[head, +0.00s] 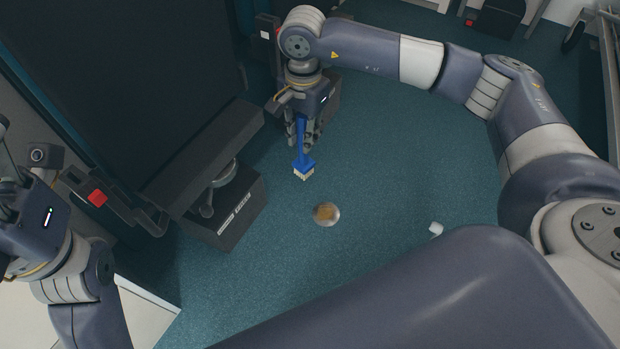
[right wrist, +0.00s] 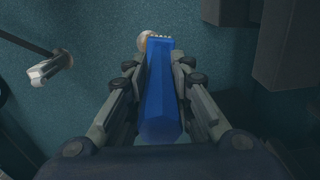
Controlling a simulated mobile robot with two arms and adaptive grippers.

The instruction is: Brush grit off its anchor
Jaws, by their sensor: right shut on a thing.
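A blue brush (head: 303,152) with pale bristles is held in my right gripper (head: 304,132), bristles pointing down. In the right wrist view the blue brush (right wrist: 160,90) lies between the two fingers of my right gripper (right wrist: 160,80). A round metal floor anchor (head: 326,214) with brownish grit in its middle is set in the teal floor, below and slightly right of the bristles in the head view. The bristles are apart from it in the picture. In the right wrist view the anchor (right wrist: 146,40) is partly hidden behind the brush. My left gripper's fingers are not clearly seen.
A dark box-like base (head: 232,212) with a padded top and a red button (head: 97,198) stand left of the anchor. A small white object (head: 436,228) lies on the floor to the right. The floor around the anchor is clear.

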